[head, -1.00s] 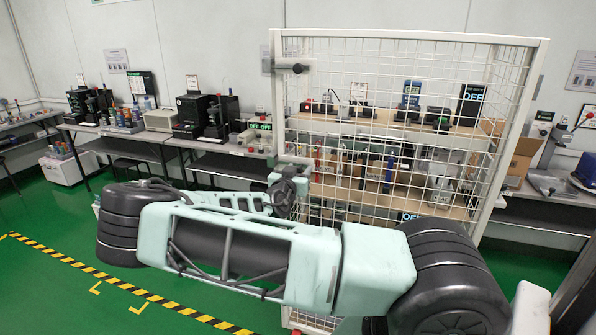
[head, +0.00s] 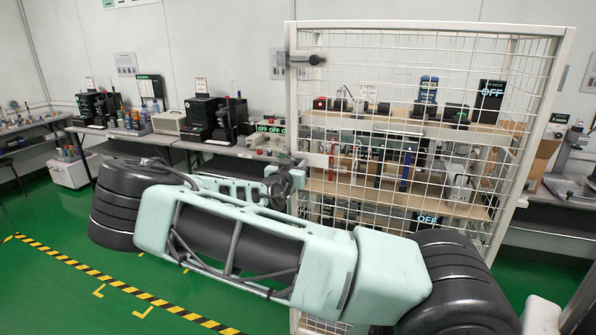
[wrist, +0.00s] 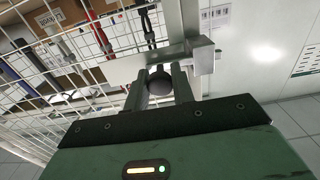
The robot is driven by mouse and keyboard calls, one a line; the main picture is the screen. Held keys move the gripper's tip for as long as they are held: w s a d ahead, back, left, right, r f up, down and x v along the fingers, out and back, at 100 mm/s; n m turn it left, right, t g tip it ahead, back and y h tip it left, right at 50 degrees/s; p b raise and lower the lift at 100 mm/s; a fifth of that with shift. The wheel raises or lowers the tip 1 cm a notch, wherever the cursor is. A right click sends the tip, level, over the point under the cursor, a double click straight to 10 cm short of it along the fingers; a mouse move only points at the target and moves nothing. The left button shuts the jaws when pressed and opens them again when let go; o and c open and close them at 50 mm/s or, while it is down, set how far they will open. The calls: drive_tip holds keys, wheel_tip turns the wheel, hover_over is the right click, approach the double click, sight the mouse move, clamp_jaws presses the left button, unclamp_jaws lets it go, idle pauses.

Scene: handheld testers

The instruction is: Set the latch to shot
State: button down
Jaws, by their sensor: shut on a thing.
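The latch (wrist: 126,70) is a pale metal bar with a dark round knob (wrist: 160,83), on the white frame of a wire-mesh cage door. A metal block (wrist: 203,55) sits at its right in the wrist view. My gripper (wrist: 161,84) has its two fingers on either side of the knob, shut on it. In the head view my gripper (head: 283,180) is at the cage's left post, its fingertips small and partly hidden by my wrist. How far the bar reaches into the block is unclear.
The mesh cage (head: 430,40) holds shelves of handheld testers and tools. A dark handle (head: 316,60) juts from its upper left post. Benches with instruments (head: 205,118) line the back wall. Green floor with a striped yellow line (head: 120,286) is clear at left.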

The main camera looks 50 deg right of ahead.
drive_tip(key=shift+w+a, duration=0.1)
drive_tip(key=shift+w, duration=0.15)
drive_tip(key=c, duration=1.2)
unclamp_jaws()
drive_tip(key=b+v, duration=0.4)
drive_tip(key=v, duration=1.3)
drive_tip(key=shift+s+a, duration=0.2)
drive_tip(key=shift+f, duration=0.15)
